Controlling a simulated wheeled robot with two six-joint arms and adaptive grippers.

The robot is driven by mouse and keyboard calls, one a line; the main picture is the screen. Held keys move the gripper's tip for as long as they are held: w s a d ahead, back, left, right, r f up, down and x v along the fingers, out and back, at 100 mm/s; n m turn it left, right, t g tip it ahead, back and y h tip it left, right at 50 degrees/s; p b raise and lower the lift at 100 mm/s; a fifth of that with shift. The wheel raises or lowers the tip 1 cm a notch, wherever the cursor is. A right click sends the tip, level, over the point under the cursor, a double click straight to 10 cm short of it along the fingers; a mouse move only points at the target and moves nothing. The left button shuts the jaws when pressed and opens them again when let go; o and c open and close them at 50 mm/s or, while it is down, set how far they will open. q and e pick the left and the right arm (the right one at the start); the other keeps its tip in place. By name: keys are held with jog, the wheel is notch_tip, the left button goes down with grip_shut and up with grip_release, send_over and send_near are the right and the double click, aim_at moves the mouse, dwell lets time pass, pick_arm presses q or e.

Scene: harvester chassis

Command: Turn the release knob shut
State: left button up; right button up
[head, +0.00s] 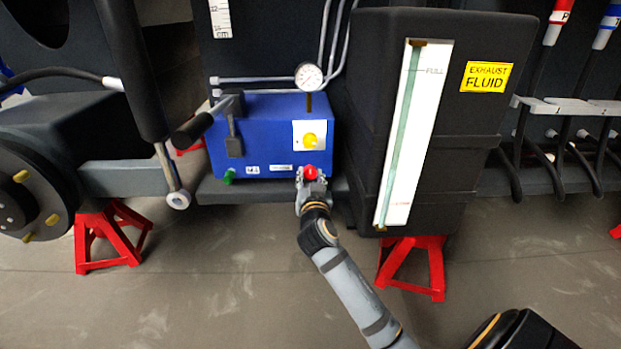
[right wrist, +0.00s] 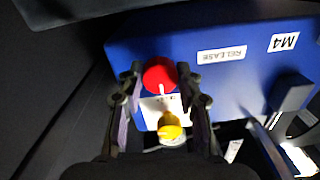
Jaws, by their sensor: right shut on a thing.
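The release knob is a round red knob (head: 310,172) low on the right of the blue pump box (head: 262,135). In the right wrist view the red knob (right wrist: 160,75) has a white line on it and sits near a RELEASE label (right wrist: 222,54). My right gripper (head: 311,182) is at the knob, with its fingers on both sides of it in the right wrist view (right wrist: 162,88), shut on it. The fingers hide part of the knob's sides. My left gripper is not in view.
A yellow knob (head: 310,140) on a white plate, a pressure gauge (head: 309,76) and a black-handled lever (head: 194,130) are on the box. A black exhaust fluid tank (head: 470,130) stands close at the right. Red stands (head: 112,236) are on the floor.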

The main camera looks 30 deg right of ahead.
jog(key=shift+f, duration=0.15)
jog(key=o, duration=1)
jog(key=shift+c, duration=0.2)
jog(key=shift+o, duration=0.9)
jog(key=v, duration=0.7)
jog(key=shift+s, duration=0.25)
jog(key=shift+a, duration=0.15)
